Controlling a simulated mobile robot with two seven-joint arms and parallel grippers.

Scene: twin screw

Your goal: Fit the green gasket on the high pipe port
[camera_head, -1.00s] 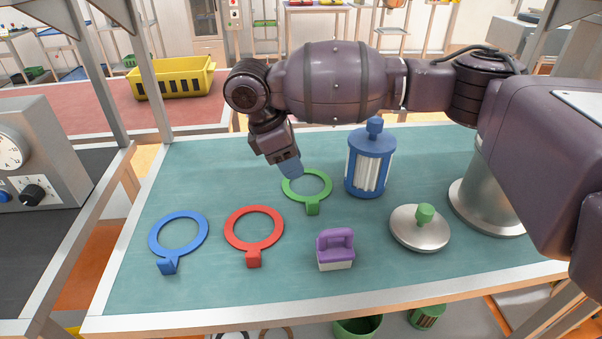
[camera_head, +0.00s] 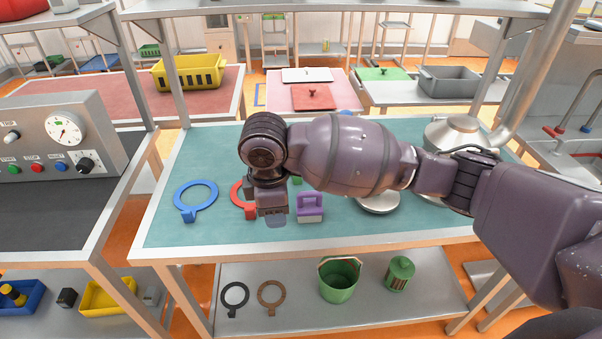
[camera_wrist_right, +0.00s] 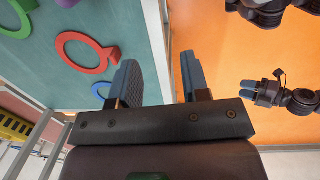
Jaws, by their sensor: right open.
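The green gasket (camera_wrist_right: 18,22) shows only in part at the top left corner of the right wrist view, lying on the teal tabletop. In the head view my right arm hides nearly all of it; a scrap of green (camera_head: 297,180) shows. My right gripper (camera_head: 277,219) is over the front of the table, fingers pointing down. In the wrist view it is open and empty (camera_wrist_right: 160,86), apart from the gasket. My left gripper (camera_wrist_right: 248,90) shows small over the orange floor in that view; its opening is unclear. I cannot identify the high pipe port.
A red gasket (camera_head: 236,195), a blue gasket (camera_head: 213,192) and a purple-handled block (camera_head: 310,207) lie on the table. A steel lid (camera_head: 378,204) and a steel vessel (camera_head: 453,132) stand to the right. Below is a shelf with dark and brown rings (camera_head: 270,294) and a green bucket (camera_head: 340,280).

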